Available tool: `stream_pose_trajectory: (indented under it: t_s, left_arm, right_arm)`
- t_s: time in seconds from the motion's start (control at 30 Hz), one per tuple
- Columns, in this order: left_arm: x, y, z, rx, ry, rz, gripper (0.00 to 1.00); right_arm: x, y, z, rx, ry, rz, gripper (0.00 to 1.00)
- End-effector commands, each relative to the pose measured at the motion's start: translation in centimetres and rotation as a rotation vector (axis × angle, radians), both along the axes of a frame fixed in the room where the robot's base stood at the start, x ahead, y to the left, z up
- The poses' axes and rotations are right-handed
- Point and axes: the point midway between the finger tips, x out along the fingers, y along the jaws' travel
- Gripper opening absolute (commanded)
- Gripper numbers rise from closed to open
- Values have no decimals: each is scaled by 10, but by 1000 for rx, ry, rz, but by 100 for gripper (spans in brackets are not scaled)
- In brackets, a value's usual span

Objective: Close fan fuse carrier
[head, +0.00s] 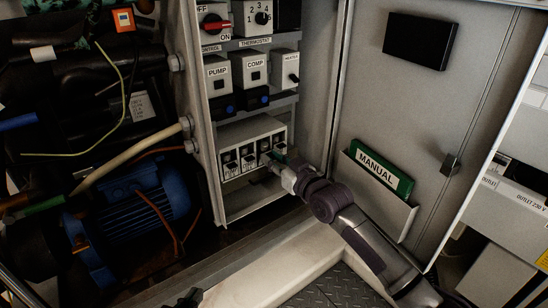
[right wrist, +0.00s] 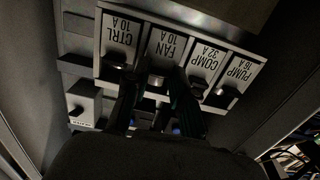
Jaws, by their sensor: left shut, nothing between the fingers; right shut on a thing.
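The fan fuse carrier (right wrist: 164,46), labelled FAN 10 A, shows upside down in the right wrist view, between the CTRL carrier (right wrist: 119,36) and the COMP carrier (right wrist: 204,65). My right gripper (right wrist: 156,84) has its dark fingers on either side of the fan carrier's lower part and is shut on it. In the head view my right gripper (head: 272,163) reaches the right half of the fuse block (head: 252,134) and hides part of it. The carrier's exact tilt is hard to tell. My left gripper (head: 187,298) shows only partly at the bottom edge, shut and away from the fuses.
The PUMP carrier (right wrist: 236,76) sits at the row's end. Switch modules (head: 218,73) stand above the fuse block. The cabinet door with a manual (head: 380,172) in its pocket is at right. A blue motor (head: 145,205) and pipes fill the left.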

Motion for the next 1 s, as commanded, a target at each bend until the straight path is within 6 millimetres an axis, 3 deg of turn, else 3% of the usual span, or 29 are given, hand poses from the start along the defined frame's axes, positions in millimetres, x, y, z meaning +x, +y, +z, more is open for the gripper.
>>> stream_pose_trajectory:
  t_s: [0.2, 0.5, 1.0]
  left_arm:
    - [-44, 19, -39, 75, 327, 25, 0]
    - [-119, 44, -75, 167, 768, 55, 0]
    - [-123, 43, -194, 183, 865, 43, 0]
  right_arm:
    - [1, 2, 5, -26, 36, 1, 0]
    - [5, 4, 17, -83, 110, 0, 0]
    - [12, 9, 15, -183, 253, 0, 0]
